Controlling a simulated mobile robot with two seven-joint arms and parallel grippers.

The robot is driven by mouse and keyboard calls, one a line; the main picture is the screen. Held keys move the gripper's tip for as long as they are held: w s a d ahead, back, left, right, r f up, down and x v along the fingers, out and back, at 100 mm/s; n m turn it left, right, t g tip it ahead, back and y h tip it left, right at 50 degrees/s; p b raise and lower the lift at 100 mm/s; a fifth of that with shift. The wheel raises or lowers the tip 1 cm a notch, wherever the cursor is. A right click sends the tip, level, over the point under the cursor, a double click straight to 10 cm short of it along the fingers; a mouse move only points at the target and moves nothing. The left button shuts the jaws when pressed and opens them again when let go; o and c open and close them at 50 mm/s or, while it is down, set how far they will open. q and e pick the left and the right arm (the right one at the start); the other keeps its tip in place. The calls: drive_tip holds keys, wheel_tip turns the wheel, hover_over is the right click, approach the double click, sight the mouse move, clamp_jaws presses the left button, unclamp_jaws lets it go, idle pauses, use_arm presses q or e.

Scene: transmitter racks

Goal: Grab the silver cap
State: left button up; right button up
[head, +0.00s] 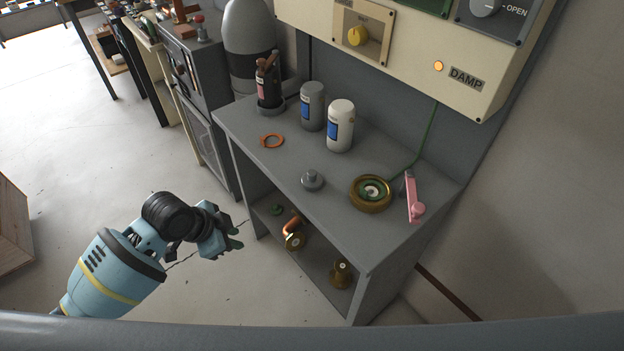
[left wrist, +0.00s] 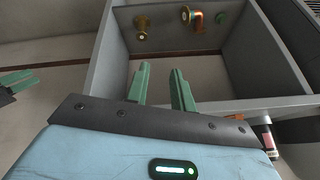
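The silver cap (head: 312,181) is a small grey round piece with a raised knob, resting on the grey bench top near its front edge. My left gripper (head: 238,236) is in front of the bench, to the left of the cap and apart from it. In the left wrist view its two green fingers (left wrist: 160,88) are spread with nothing between them. The cap cannot be made out in that view. Green fingers of what seems to be my right gripper (left wrist: 20,80) show at the left edge there; their opening is unclear.
The bench (head: 237,123) also bears an orange ring (head: 271,141), a grey bottle (head: 312,108), a white bottle (head: 340,127), a brass ring piece (head: 371,194) and a pink-handled part (head: 413,200). Brass and copper fittings (head: 341,274) lie on the lower shelf. The cream panel overhangs behind.

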use_arm(q)
drive_tip(key=s+d+f+n+t, duration=0.2)
drive_tip(key=s+f+n+t, duration=0.2)
drive_tip(key=s+f+n, duration=0.45)
drive_tip(key=s+a+f+n+y, duration=0.1)
drive_tip(key=s+a+f, duration=0.1)
drive_tip(key=s, duration=0.4)
drive_tip(key=s+a+f+n+t+y, duration=0.1)
drive_tip(key=s+a+f, duration=0.1)
drive_tip(key=s, duration=0.5)
drive_tip(key=shift+s+a+n+t, duration=0.2)
drive_tip(key=shift+s+n+t, duration=0.1)
drive_tip(key=shift+n, duration=0.05)
drive_tip(key=shift+o, duration=1.2)
drive_tip(key=shift+s, duration=0.15)
drive_tip(key=shift+o, duration=0.2)
drive_tip(key=shift+a, duration=0.1)
drive_tip(key=shift+a, duration=0.15)
